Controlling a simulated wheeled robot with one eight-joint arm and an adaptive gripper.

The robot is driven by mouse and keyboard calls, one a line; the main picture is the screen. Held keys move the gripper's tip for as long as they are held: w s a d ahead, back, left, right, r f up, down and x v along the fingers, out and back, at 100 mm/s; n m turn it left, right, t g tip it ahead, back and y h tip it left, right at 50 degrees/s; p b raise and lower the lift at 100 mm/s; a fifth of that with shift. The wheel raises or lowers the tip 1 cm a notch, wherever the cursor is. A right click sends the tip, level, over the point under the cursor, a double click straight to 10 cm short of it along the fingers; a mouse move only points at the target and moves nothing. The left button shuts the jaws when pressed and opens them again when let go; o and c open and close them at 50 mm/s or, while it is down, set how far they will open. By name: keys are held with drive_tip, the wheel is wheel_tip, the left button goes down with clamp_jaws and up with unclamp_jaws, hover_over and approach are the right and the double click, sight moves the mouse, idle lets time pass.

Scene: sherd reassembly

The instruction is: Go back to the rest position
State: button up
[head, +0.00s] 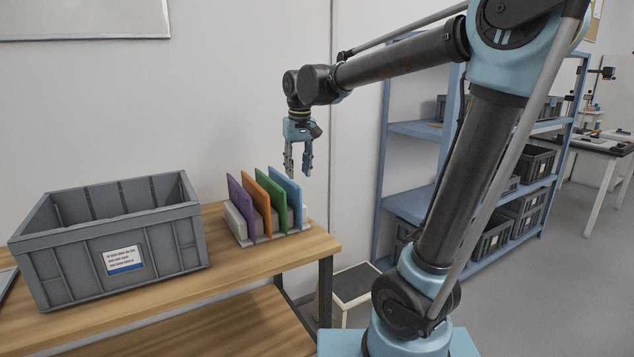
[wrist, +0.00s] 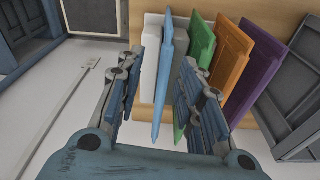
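My gripper (head: 299,168) hangs pointing down in the head view, above and slightly right of a rack holding upright panels. Its two fingers are apart with nothing between them in the head view. In the wrist view my gripper (wrist: 163,95) also shows spread fingers, with the blue panel (wrist: 168,70) below in the gap between them. The rack (head: 303,222) is light grey and stands on the table. It holds a purple panel (head: 240,207), an orange panel, a green panel and a blue panel (head: 287,190), all upright.
A grey crate (head: 170,232) with a label stands left on the wooden table (head: 318,243). A blue shelf (head: 405,205) with dark bins is behind my arm on the right. A step stool (head: 352,285) stands beside the table. The air around my gripper looks free.

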drive_tip(key=s+d+f+m, duration=0.1)
drive_tip(key=s+d+f, duration=0.35)
drive_tip(key=d, duration=0.25)
drive_tip(key=s+d+f+m, duration=0.1)
drive_tip(key=s+d+f, duration=0.2)
drive_tip(key=s+d, duration=0.3)
drive_tip(key=s+d+f+m, duration=0.1)
drive_tip(key=s+d+f, duration=0.25)
drive_tip(key=d, duration=0.55)
drive_tip(key=s+d+f+m, duration=0.1)
drive_tip(key=s+d+f, duration=0.3)
drive_tip(key=f, duration=0.5)
drive_tip(key=s, duration=0.2)
drive_tip(key=shift+s+d+m+t+h, duration=0.15)
drive_tip(key=shift+s+m+t+h, duration=0.15)
drive_tip(key=shift+s+t+h, duration=0.1)
drive_tip(key=shift+w, duration=0.1)
drive_tip(key=shift+w+f, duration=0.15)
drive_tip(key=shift+w, duration=0.3)
